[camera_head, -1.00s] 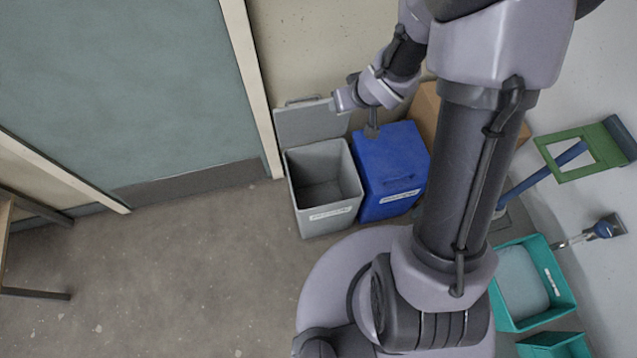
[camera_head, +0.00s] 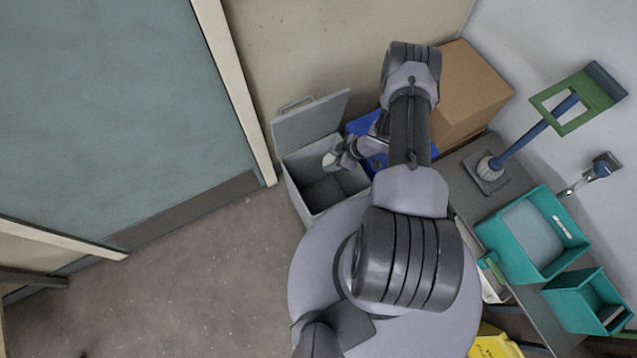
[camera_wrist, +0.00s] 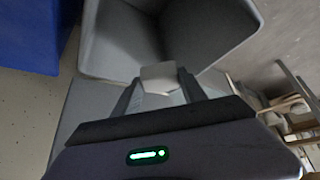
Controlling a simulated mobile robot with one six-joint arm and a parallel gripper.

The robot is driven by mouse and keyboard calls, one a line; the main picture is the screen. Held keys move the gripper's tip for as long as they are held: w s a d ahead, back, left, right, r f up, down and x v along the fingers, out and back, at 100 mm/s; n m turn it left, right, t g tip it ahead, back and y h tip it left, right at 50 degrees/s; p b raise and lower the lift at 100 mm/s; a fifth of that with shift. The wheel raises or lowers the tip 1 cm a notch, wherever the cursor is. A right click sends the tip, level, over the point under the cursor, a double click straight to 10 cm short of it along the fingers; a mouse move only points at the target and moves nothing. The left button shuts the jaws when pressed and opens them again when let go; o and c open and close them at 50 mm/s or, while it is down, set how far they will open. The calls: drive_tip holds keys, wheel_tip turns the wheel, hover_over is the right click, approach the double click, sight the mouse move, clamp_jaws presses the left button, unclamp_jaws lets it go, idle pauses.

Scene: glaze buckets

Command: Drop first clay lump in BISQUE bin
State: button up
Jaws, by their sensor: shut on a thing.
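The open grey bin (camera_head: 296,189) stands against the wall with its lid (camera_head: 312,124) swung back; its label is not readable in the head view. My gripper (camera_head: 332,160) is over the mouth of this bin. In the wrist view my gripper (camera_wrist: 160,82) is shut on a pale, whitish-grey clay lump (camera_wrist: 158,75), which sits between the fingertips. The open grey bin (camera_wrist: 115,45) shows just beyond the lump, with its dark inside in view. The lump also shows small in the head view (camera_head: 329,160).
A blue bin (camera_head: 362,124) stands right beside the grey one, partly hidden by my arm. A cardboard box (camera_head: 474,85) is behind. Teal trays (camera_head: 548,262) and a green-framed stand (camera_head: 545,118) are at right. Open floor (camera_head: 190,270) lies left, by the door.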

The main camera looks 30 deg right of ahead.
wheel_tip(320, 180, down, 6)
drive_tip(key=b, duration=0.3)
drive_tip(key=shift+s+d+r+b, duration=0.1)
drive_tip(key=shift+d+r+b, duration=0.1)
drive_tip(key=shift+b, duration=0.1)
drive_tip(key=o, duration=1.5)
drive_tip(key=shift+a+r, duration=0.1)
drive_tip(key=p+v, duration=0.6)
drive_tip(key=v, duration=1.1)
drive_tip(key=shift+r, duration=0.25)
